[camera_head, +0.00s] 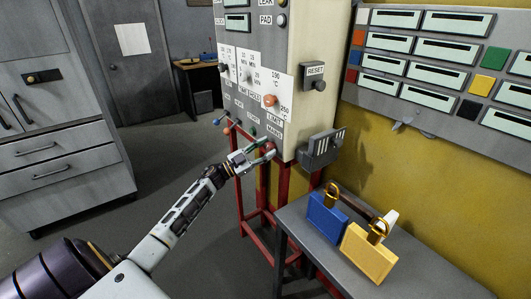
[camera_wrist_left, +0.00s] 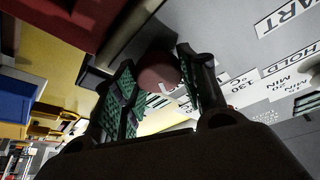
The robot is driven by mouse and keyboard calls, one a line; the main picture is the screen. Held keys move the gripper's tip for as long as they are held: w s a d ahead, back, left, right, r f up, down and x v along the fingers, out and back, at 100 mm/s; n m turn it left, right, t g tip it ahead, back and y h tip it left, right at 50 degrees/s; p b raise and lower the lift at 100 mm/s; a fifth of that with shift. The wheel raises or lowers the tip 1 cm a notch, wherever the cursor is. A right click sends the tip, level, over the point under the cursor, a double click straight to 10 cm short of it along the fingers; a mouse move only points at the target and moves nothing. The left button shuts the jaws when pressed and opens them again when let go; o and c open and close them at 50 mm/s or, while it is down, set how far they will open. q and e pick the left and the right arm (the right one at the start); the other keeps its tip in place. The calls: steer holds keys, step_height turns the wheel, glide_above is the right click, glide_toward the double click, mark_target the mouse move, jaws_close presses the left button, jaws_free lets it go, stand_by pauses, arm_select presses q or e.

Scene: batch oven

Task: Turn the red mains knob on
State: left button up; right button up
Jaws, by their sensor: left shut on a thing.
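The red mains knob (camera_head: 269,147) is on the lower edge of the oven's control panel, below the printed labels, and is partly hidden by my left gripper. My left gripper (camera_head: 257,155) reaches it from the lower left. In the left wrist view the round dull-red knob (camera_wrist_left: 158,72) sits between the two green-padded fingers (camera_wrist_left: 160,92), which are closed around it. The turn position of the knob cannot be read. My right gripper is not in view.
An orange dial (camera_head: 269,100) and a black reset button (camera_head: 319,85) are above on the control cabinet (camera_head: 300,40). A grey table (camera_head: 310,238) with a blue padlock (camera_head: 325,214) and a yellow padlock (camera_head: 368,252) stands to the right. Red frame legs (camera_head: 262,220) are below.

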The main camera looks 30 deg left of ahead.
arm_select(q)
steer(key=m+g+b, duration=0.1)
steer(key=m, duration=0.3)
steer(key=m+g+h+b, duration=0.1)
steer(key=m+g, duration=0.1)
steer(key=m, duration=0.1)
steer(key=shift+m, duration=0.4)
steer(key=m+g+b, duration=0.1)
steer(key=m, duration=0.2)
steer(key=shift+m+g+y+b, duration=0.35)
steer(key=shift+m+g, duration=0.35)
steer(key=shift+m, duration=0.9)
steer(key=o, duration=1)
steer(key=shift+s+a, duration=0.5)
steer(key=shift+a, duration=0.05)
steer(key=shift+v, duration=5.3)
